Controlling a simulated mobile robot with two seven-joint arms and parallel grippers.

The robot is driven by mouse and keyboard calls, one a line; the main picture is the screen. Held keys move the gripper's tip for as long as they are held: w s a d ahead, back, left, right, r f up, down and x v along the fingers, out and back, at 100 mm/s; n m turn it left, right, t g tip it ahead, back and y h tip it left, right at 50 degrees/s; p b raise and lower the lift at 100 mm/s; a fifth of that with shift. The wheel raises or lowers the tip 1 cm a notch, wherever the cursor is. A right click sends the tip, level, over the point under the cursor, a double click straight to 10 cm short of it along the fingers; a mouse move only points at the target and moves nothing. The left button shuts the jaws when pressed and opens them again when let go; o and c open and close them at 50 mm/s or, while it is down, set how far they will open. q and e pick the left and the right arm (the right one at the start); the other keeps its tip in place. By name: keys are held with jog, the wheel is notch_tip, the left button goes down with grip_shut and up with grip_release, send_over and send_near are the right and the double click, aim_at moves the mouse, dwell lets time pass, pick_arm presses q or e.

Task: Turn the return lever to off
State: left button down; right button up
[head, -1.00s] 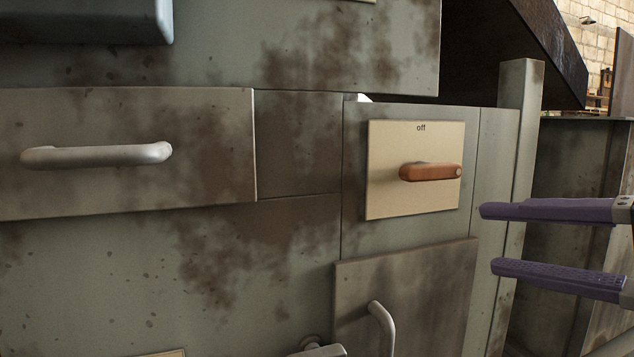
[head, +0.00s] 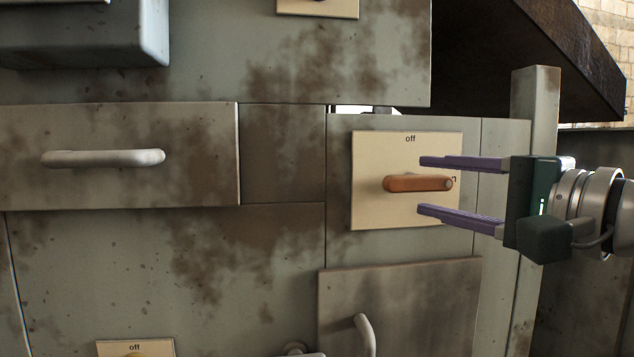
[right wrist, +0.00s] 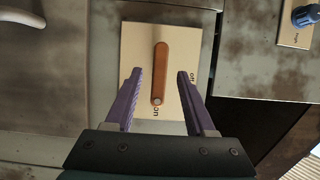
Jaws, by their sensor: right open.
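The return lever (head: 408,184) is an orange-brown bar lying horizontal on a cream plate (head: 375,212). The plate has "off" printed at its top, and part of "on" shows at its right. The lever's free end points right, at the "on" mark; the right wrist view also shows the lever (right wrist: 160,70) pointing at "on". My right gripper (head: 419,186) is open, with one purple finger above the lever's end and one below. In the right wrist view the fingers (right wrist: 160,75) stand either side of the lever with clear gaps. My left gripper is not in view.
A drawer with a grey handle (head: 103,158) is at the left. Below the plate is a panel with a curved handle (head: 365,334). Another "off" plate (head: 135,347) is at the bottom. A blue knob (right wrist: 305,16) shows in the right wrist view. A dark slanted beam (head: 520,60) is at upper right.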

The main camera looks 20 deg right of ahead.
jog(key=shift+w+a, duration=0.15)
jog(key=shift+w, duration=0.75)
grip_shut()
